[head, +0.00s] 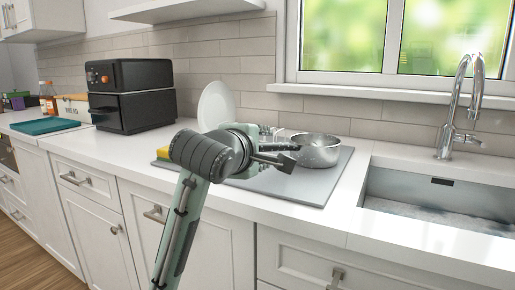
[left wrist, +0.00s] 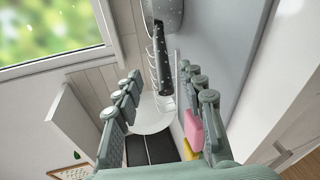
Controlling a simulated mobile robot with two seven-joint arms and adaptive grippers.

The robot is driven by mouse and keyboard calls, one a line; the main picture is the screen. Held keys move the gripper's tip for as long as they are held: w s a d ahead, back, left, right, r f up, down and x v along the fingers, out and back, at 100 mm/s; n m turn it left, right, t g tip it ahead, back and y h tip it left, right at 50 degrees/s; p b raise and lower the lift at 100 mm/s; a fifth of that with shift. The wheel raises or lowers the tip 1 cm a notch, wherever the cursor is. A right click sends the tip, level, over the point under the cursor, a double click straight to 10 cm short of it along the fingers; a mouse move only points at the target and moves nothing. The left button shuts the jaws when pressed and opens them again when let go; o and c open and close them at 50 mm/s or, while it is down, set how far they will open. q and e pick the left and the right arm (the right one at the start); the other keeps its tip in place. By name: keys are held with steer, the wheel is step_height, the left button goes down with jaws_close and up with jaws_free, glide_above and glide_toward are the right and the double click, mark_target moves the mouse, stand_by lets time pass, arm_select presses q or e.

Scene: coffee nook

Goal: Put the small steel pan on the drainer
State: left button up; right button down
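The small steel pan (head: 316,151) is at the back right of the flat grey drainer (head: 305,187) in the head view. I cannot tell whether its base touches the drainer. My left gripper (head: 284,155) is just left of the pan, above the drainer. In the left wrist view the pan's body (left wrist: 168,12) is cut off by the top edge, and its dark speckled handle (left wrist: 161,62) points toward my left gripper (left wrist: 165,88). The fingers stand wide apart, with the handle's end beyond and between them. My right gripper is not in view.
A white plate (head: 215,105) stands upright behind the gripper, by a wire rack (left wrist: 153,72). Pink (left wrist: 193,128) and yellow (left wrist: 190,150) sponges lie beside it. A black air fryer (head: 132,95) stands left; the sink (head: 440,195) and tap (head: 462,105) are right.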

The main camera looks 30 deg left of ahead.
arm_select(q)
steer(key=v, duration=0.4)
steer(key=shift+s+r, duration=0.1)
steer(key=shift+s, duration=0.15)
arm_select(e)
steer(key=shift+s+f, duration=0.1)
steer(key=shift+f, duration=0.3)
